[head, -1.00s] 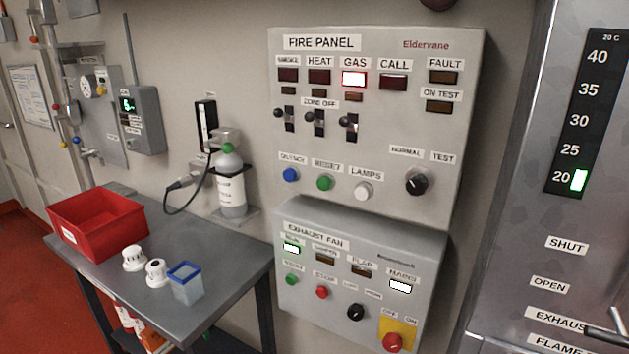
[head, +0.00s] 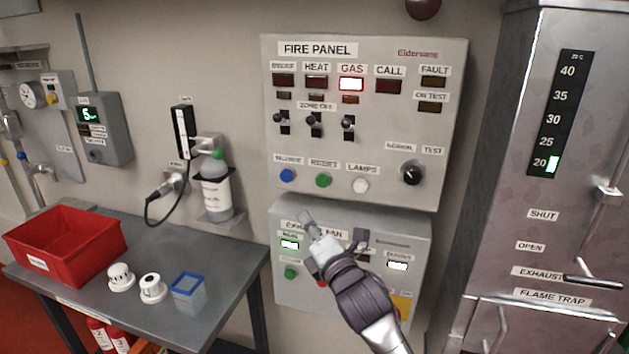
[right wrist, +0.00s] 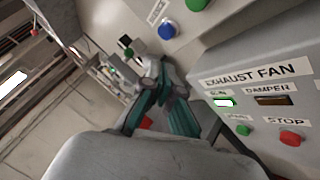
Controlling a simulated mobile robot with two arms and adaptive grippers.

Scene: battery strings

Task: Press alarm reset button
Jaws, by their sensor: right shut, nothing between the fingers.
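The blue button (right wrist: 167,30) and green button (right wrist: 198,4) also show at the top of the right wrist view. My right gripper (head: 306,217) is shut and empty, its tip just below the RESET button in the picture, in front of the exhaust fan panel; contact cannot be told. My left gripper is not in view.
The exhaust fan panel (head: 420,235) below is partly hidden by my right arm. A grey table (head: 225,262) at left holds a red bin (head: 65,262), white detectors and a blue-rimmed cup (head: 188,288). A grey cabinet (head: 490,220) with handles stands at right.

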